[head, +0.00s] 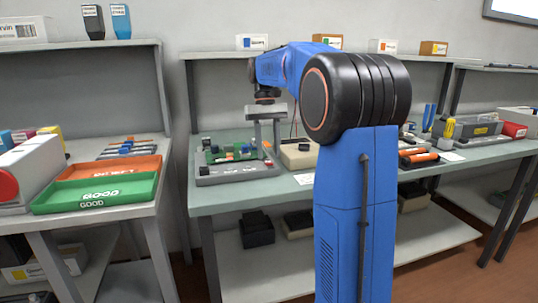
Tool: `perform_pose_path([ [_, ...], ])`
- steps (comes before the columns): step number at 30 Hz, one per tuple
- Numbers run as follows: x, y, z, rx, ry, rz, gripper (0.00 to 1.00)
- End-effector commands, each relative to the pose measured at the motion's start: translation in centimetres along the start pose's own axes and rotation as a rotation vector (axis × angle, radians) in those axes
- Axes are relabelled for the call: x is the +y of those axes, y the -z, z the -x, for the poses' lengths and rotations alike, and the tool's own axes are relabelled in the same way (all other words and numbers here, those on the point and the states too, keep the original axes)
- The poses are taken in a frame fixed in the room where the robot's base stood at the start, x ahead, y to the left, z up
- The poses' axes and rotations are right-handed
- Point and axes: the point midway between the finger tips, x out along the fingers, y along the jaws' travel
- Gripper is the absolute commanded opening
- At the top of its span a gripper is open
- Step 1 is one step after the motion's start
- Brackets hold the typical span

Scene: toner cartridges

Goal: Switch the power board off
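A grey base (232,178) with a green circuit board (228,154) and several small dark and blue parts stands on the left of the middle bench. I cannot tell for sure that this is the power board, and no switch or its position can be made out. My gripper (267,146) points down over the right part of this base. Whether the fingertips touch anything is too small to tell.
A beige box (299,154) stands just right of the base. My blue arm hides the middle of the bench (228,200). Orange and dark items (420,157) lie to its right. A green tray (95,194) and an orange tray (113,172) are on the left table.

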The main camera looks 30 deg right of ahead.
Motion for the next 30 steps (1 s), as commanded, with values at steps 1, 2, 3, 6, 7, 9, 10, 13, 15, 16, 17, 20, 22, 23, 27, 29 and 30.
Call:
perform_pose_path([
  [1,0.0,0.1,0.8,0.003,0.0,0.0,0.36],
  [2,0.0,0.1,1.4,0.002,0.0,0.0,0.36],
  [3,0.0,0.1,2.1,0.004,0.0,0.0,0.36],
  [6,0.0,0.1,4.1,0.003,0.0,0.0,0.36],
  [7,0.0,0.1,4.7,0.003,0.0,0.0,0.36],
  [9,0.0,0.1,6.1,0.003,0.0,0.0,0.36],
  [10,0.0,0.1,6.6,0.003,0.0,0.0,0.36],
  [13,0.0,0.1,8.2,0.002,0.0,0.0,0.36],
  [15,0.0,0.1,9.0,0.002,0.0,0.0,0.36],
  [16,0.0,0.1,9.3,0.002,0.0,0.0,0.36],
  [17,0.0,0.1,9.5,0.001,0.0,0.0,0.36],
  [20,0.0,0.1,10.2,0.002,0.0,0.0,0.36],
  [22,0.0,0.0,10.4,0.001,0.0,0.0,0.36],
  [23,0.0,0.0,10.4,0.0,0.0,0.0,0.36],
  [27,0.0,0.0,10.4,0.0,0.0,0.0,0.36],
  [29,0.0,0.0,10.4,0.0,0.0,0.0,0.36],
  [30,0.0,0.0,10.4,0.0,0.0,0.0,0.36],
])
